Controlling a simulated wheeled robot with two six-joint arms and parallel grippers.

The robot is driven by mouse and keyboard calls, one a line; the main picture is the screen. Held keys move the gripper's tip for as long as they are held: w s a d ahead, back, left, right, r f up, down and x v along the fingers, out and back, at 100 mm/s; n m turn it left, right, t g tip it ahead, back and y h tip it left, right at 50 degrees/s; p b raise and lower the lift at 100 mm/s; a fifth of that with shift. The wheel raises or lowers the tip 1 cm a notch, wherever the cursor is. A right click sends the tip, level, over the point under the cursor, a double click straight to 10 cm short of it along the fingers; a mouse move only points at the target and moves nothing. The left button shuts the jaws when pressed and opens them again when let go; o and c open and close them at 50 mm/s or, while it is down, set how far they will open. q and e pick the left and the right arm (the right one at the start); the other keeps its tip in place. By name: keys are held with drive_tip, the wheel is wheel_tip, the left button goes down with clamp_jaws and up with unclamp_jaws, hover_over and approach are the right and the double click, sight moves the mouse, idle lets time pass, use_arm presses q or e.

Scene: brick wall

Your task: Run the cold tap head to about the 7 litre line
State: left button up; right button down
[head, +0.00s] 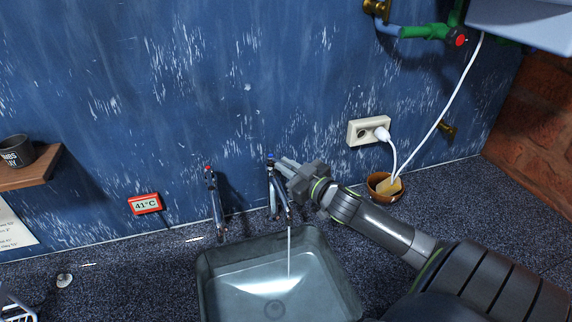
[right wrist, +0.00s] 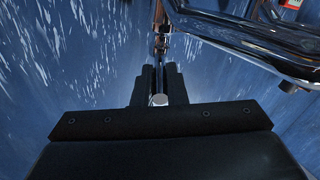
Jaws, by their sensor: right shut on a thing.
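The cold tap (head: 277,190) is chrome with a blue-marked head (head: 270,156), on the counter behind the basin. My right gripper (head: 281,163) reaches in from the right and is shut on the tap head. In the right wrist view its fingers (right wrist: 160,86) are close together, with the chrome tap spout (right wrist: 250,38) above right. A thin stream of water (head: 289,252) falls from the spout into the grey square basin (head: 207,285). The drain shows on the basin's floor; I cannot make out a litre line or the water level. My left gripper is not in view.
A red-marked tap (head: 214,198) stands left of the cold tap. A wall socket (head: 355,132) with a white plug and cable, and a brown bowl (head: 378,194), are near my right arm. A dark cup (head: 17,152) sits on a shelf.

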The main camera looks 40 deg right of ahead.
drive_tip(key=shift+d+y, duration=0.1)
drive_tip(key=shift+y, duration=0.2)
drive_tip(key=c, duration=1.5)
unclamp_jaws()
drive_tip(key=shift+o, duration=0.2)
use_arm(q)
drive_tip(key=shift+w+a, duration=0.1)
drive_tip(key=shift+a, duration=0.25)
